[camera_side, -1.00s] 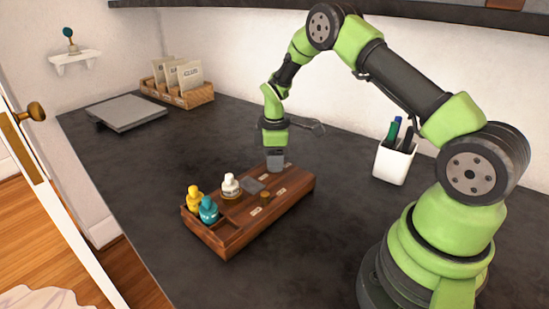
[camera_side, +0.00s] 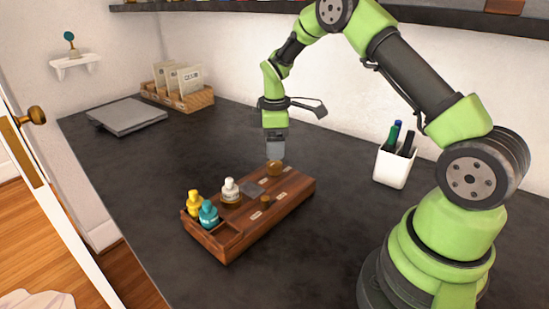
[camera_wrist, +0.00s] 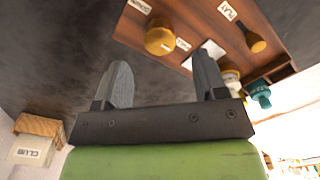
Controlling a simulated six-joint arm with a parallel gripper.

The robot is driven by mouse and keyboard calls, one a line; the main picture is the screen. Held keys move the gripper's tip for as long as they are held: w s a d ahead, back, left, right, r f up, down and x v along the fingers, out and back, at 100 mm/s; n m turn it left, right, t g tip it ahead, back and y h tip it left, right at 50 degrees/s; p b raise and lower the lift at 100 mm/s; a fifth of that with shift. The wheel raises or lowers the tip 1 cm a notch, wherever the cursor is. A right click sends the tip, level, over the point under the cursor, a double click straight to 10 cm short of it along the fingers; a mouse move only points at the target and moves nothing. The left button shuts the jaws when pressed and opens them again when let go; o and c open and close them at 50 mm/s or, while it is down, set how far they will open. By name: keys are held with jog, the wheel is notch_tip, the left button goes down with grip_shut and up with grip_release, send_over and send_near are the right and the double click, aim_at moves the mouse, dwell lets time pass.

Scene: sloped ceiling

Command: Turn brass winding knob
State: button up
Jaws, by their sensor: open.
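A wooden box (camera_side: 240,236) lies on the dark counter. A round brass knob (camera_side: 275,168) stands on its top near the far end; it shows in the wrist view (camera_wrist: 160,38) beside small white labels. A smaller brass knob (camera_side: 265,201) sits nearer the front edge, and in the wrist view (camera_wrist: 256,42) it is by a label reading PLAY. My gripper (camera_side: 275,154) points down just above the round knob, apart from it. In the wrist view its two fingers (camera_wrist: 163,76) are spread with nothing between them.
A white bottle (camera_side: 230,190), a yellow bottle (camera_side: 194,203) and a teal bottle (camera_side: 208,213) stand at the box's left end. A white pen cup (camera_side: 393,166) is to the right. A card rack (camera_side: 185,100) and grey slab (camera_side: 128,115) are behind. Counter around the box is clear.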

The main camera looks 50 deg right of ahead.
jog(key=shift+r, duration=2.3)
notch_tip(320, 180, up, 9)
jog(key=m+t, duration=0.2)
jog(key=m, duration=0.1)
send_over(274, 163)
jog(key=s+a, duration=0.3)
jog(key=a, duration=0.1)
jog(key=s+a+r+m+t, duration=0.1)
jog(key=s+a+r+m, duration=0.1)
jog(key=s+a+r, duration=0.2)
jog(key=s+a+r+m+t+y, duration=0.1)
jog(key=s+a+m+t, duration=0.1)
jog(key=s, duration=0.5)
jog(key=s+a+r+m+t+y, duration=0.1)
jog(key=s+a+m, duration=0.3)
jog(key=s, duration=0.4)
jog(key=shift+s+r+m+t, duration=0.15)
jog(key=shift+r+m+t, duration=0.35)
jog(key=shift+r+t, duration=0.1)
